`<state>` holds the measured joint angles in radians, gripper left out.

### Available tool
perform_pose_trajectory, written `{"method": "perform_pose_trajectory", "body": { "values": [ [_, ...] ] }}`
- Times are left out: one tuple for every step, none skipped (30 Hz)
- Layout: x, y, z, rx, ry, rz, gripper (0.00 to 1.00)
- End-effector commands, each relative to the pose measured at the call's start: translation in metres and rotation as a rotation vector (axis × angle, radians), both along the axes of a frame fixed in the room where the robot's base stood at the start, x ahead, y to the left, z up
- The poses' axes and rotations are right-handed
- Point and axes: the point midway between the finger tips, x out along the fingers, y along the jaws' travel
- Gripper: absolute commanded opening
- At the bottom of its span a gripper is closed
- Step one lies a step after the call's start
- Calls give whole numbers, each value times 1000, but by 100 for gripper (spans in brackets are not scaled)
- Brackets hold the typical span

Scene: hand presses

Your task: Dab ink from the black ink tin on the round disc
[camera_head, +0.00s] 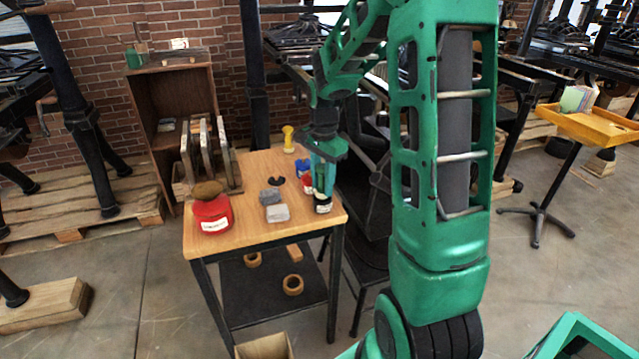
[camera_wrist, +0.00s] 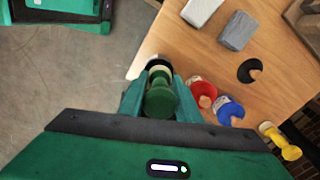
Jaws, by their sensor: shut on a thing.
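My gripper (camera_head: 323,182) is low over the near right corner of the wooden table. In the wrist view its two fingers (camera_wrist: 158,98) are shut on a dabber (camera_wrist: 161,101) with a round green handle, seen from above. The black ink tin (camera_head: 322,207), with a pale label, stands right below it near the table's right edge. In the wrist view the tin's dark rim (camera_wrist: 155,61) shows just past the dabber. I cannot tell whether the dabber's lower end touches the ink. I cannot make out the round disc in either view.
A red tin (camera_wrist: 203,93) and a blue tin (camera_wrist: 229,109) stand close beside the gripper. Grey blocks (camera_head: 270,196), a yellow spool-shaped piece (camera_head: 289,139) and a large red container (camera_head: 212,214) are also on the table. A dark press stands behind my arm.

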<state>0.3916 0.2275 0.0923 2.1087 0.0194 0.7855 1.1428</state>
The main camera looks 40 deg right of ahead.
Motion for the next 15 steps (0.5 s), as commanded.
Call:
{"method": "perform_pose_trajectory", "body": {
  "values": [
    [0, 0, 0, 0, 0, 0, 10],
    [0, 0, -1, 0, 0, 0, 10],
    [0, 0, -1, 0, 0, 0, 10],
    [0, 0, -1, 0, 0, 0, 10],
    [0, 0, -2, 0, 0, 0, 10],
    [0, 0, -2, 0, 0, 0, 10],
    [0, 0, -2, 0, 0, 0, 10],
    [0, 0, -3, 0, 0, 0, 10],
    [0, 0, -3, 0, 0, 0, 10],
    [0, 0, -3, 0, 0, 0, 10],
    [0, 0, -4, 0, 0, 0, 10],
    [0, 0, -4, 0, 0, 0, 10],
    [0, 0, -4, 0, 0, 0, 10],
    [0, 0, -5, 0, 0, 0, 10],
    [0, 0, -5, 0, 0, 1, 10]
  ]
}}
